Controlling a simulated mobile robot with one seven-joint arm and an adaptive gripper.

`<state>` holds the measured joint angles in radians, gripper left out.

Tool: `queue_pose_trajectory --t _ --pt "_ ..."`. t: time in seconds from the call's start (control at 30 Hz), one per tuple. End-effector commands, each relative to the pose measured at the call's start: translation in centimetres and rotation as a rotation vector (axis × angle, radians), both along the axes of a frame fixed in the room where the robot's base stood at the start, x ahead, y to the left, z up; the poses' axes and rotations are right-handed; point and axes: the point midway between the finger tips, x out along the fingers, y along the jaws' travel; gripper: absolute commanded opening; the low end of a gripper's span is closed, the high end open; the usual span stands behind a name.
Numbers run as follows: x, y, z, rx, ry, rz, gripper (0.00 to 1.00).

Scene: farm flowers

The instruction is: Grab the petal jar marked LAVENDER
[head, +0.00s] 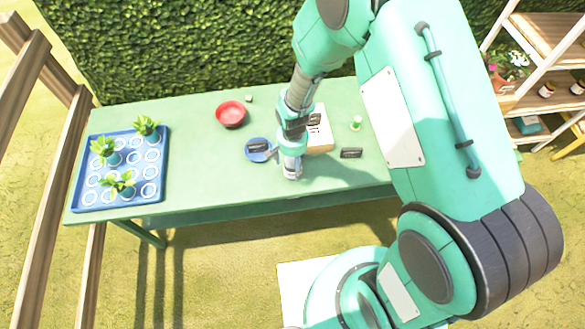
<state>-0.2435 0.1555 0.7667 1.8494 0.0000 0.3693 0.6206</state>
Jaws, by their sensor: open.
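My gripper (291,174) reaches down over the middle of the green table (200,190), near its front edge. It is small in the head view, and its fingers are hard to make out. No jar can be clearly identified as the LAVENDER one, and I can read no such label. Small dark plates, perhaps labels, show at a blue dish (256,157) left of my gripper, at a pale box (320,140) behind and right of it, and on the table to the right (351,153). My arm hides part of the table and the box.
A blue tray (76,180) with several green potted plants (146,126) lies at the table's left end. A red bowl (231,114) stands toward the back. A small green-and-white item (355,123) stands right of the box. A wooden shelf (535,100) with bottles stands at right. The table's left-middle is clear.

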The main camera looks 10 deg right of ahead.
Motion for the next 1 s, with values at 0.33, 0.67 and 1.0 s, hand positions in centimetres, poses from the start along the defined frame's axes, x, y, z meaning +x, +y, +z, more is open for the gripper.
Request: queue_pose_trajectory --t 0.33,0.67,1.0 --pt "0.0 0.1 -3.3 -0.001 0.0 0.0 0.74" --pt "0.0 0.1 -3.3 0.0 0.0 0.0 0.74" --pt "0.0 0.1 -3.3 0.0 0.0 0.0 0.5"
